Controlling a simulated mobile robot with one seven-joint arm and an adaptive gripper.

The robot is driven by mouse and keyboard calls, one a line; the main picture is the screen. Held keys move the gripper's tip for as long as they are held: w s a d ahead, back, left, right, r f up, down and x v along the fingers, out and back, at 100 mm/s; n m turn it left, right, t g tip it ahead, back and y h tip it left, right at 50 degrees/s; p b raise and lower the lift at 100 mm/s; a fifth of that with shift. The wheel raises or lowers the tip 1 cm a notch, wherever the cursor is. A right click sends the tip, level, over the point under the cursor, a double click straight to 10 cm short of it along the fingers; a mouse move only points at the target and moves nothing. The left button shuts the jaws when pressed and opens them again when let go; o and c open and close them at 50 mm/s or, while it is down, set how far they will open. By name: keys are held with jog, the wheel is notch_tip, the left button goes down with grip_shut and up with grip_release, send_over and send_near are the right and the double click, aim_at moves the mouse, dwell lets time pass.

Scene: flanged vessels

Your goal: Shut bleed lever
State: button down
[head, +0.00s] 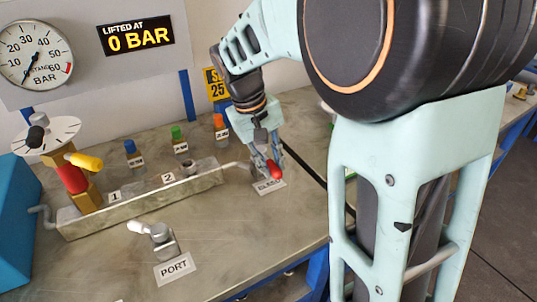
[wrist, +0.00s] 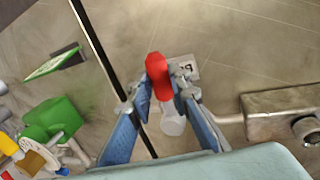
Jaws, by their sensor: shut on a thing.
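The bleed lever has a red handle (head: 273,170), at the middle right of the bench above the white bleed label (head: 269,187). In the wrist view the red handle (wrist: 158,74) sits between the fingertips, with a pale round valve part (wrist: 172,122) below it. My gripper (head: 264,150) reaches down over the lever. In the wrist view my gripper (wrist: 160,88) has both blue fingers closed around the red handle. The fingers partly hide the valve body and the label.
A metal manifold bar (head: 140,199) with a yellow-handled valve (head: 84,161) lies left of the lever. A port valve (head: 160,238) stands in front. Blue, green and orange capped pieces (head: 221,127) stand behind. The display (head: 137,36) reads 0 BAR.

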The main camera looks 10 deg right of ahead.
jog(key=w+a+m+g+y+p, duration=0.2)
jog(key=w+a+m+p, duration=0.4)
jog(key=m+p, duration=0.5)
jog(key=shift+a+m+g+p, duration=0.3)
jog(key=shift+a+m+g, duration=0.7)
jog(key=shift+m, duration=2.1)
jog(key=shift+a+r+t, duration=0.1)
jog(key=shift+a+t, duration=0.1)
jog(key=shift+t, duration=0.1)
jog(key=c, duration=1.8)
grip_release()
jog(key=shift+s, duration=0.1)
jog(key=shift+o, duration=0.2)
jog(key=d+v, duration=0.1)
jog(key=v, duration=1.1)
jog(key=shift+a, duration=0.45)
